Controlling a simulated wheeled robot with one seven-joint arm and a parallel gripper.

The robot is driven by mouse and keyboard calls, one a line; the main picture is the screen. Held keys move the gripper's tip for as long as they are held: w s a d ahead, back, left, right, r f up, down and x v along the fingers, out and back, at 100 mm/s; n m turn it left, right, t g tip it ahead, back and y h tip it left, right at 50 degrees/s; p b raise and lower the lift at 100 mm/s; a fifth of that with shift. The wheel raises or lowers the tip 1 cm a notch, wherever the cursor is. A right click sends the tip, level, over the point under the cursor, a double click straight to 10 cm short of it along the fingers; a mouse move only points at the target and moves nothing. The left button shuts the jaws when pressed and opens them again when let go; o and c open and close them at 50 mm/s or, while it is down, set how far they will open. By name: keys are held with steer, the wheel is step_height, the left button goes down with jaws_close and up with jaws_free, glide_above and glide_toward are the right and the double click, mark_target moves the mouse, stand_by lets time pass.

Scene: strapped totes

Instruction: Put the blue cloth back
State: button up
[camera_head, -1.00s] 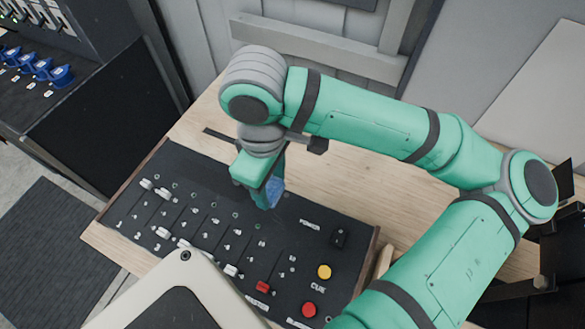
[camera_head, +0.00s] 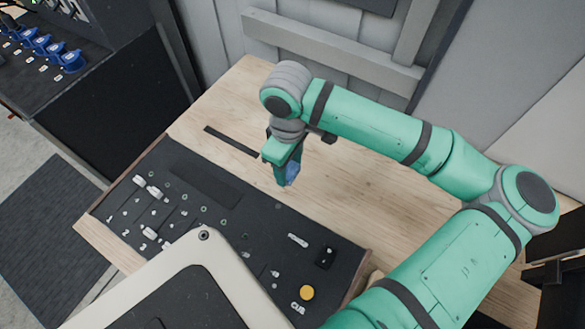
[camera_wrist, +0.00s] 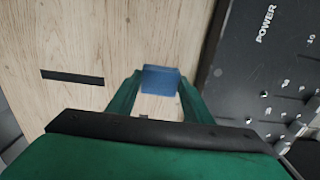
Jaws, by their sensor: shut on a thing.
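The blue cloth (camera_head: 292,173) is a small, blocky blue piece between the fingertips of my gripper (camera_head: 284,174). In the wrist view the blue cloth (camera_wrist: 161,79) sits between the two green fingers of my gripper (camera_wrist: 160,88), which are shut on it. Bare wood shows behind it there. In the head view the gripper points down over the wooden tabletop (camera_head: 370,215), just past the back edge of the black control panel (camera_head: 185,215). The cloth looks clear of the wood, but its exact height is hard to tell. The fingers hide part of it.
A thin dark strip (camera_head: 231,141) lies on the wood left of the gripper. The panel carries white faders, small knobs and a yellow button (camera_head: 307,292). A pale-framed screen (camera_head: 205,270) covers its front. A grey wall (camera_head: 330,42) stands behind the table. Wood right of the gripper is clear.

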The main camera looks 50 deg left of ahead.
mark_target(289, 169)
steer(key=shift+w+f, duration=0.25)
steer(key=shift+f, duration=1.4)
steer(key=shift+s+f, duration=0.15)
steer(key=o, duration=1.1)
step_height(289, 169, up, 12)
steer(key=shift+r, duration=0.2)
